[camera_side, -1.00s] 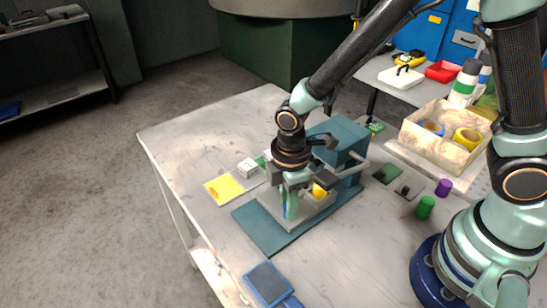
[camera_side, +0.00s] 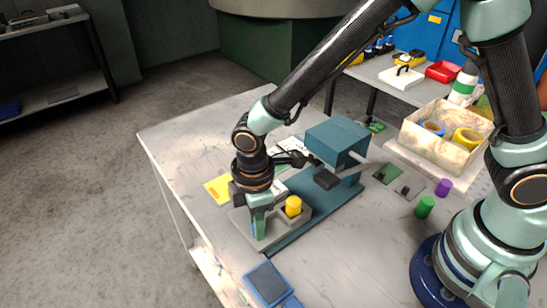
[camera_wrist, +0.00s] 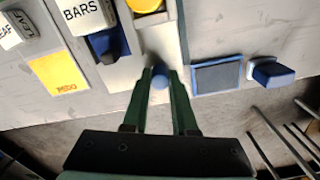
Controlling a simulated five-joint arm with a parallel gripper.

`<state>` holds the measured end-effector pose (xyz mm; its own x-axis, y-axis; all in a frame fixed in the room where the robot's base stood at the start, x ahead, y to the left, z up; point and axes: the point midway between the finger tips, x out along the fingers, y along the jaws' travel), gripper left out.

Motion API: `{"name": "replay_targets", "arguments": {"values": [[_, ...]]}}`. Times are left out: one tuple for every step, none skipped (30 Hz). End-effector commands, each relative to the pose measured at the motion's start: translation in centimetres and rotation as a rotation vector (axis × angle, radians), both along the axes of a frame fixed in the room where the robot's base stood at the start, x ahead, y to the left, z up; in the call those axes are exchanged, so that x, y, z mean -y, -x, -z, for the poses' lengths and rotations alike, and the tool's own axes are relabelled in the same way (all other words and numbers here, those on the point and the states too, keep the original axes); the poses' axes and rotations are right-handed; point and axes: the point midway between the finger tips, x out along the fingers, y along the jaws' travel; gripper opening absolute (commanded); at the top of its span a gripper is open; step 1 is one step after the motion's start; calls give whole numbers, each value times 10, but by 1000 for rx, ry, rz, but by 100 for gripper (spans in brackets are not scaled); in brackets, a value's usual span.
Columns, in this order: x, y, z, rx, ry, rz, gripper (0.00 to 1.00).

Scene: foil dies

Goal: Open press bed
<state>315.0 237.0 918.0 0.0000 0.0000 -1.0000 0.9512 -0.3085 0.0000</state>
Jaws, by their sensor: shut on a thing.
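The press has a teal head (camera_side: 337,142) and a teal base plate (camera_side: 335,207). Its grey bed (camera_side: 240,223) is slid out to the front left, clear of the head. A yellow cylinder (camera_side: 293,206) stands in the bed; its edge shows at the top of the wrist view (camera_wrist: 145,4). My gripper (camera_side: 259,224) is at the bed's outer end. In the wrist view its green fingers (camera_wrist: 160,76) are closed around a blue round knob (camera_wrist: 159,82). The fingers hide part of the knob.
A yellow card (camera_side: 217,189) and white blocks, one marked BARS (camera_wrist: 88,15), lie beside the bed. A blue pad (camera_side: 268,283) lies in front. Green (camera_side: 425,207) and purple (camera_side: 444,187) cylinders and a tape box (camera_side: 440,142) are right. The table's front-left edge is close.

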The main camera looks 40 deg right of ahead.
Motion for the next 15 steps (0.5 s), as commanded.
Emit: {"name": "replay_targets", "arguments": {"values": [[0,0,-1,1,-1,0,0],[0,0,-1,1,-1,0,0],[0,0,-1,1,-1,0,0],[0,0,-1,1,-1,0,34],[0,0,-1,1,-1,0,45],[0,0,-1,1,-1,0,56],[0,0,-1,1,-1,0,56],[0,0,-1,1,-1,0,56],[0,0,-1,1,-1,0,56],[0,0,-1,1,-1,0,56],[0,0,0,0,-1,0,56],[0,0,0,0,0,0,56],[1,0,0,0,0,0,56],[1,0,0,0,0,0,56],[1,0,-1,0,0,0,56]]}}
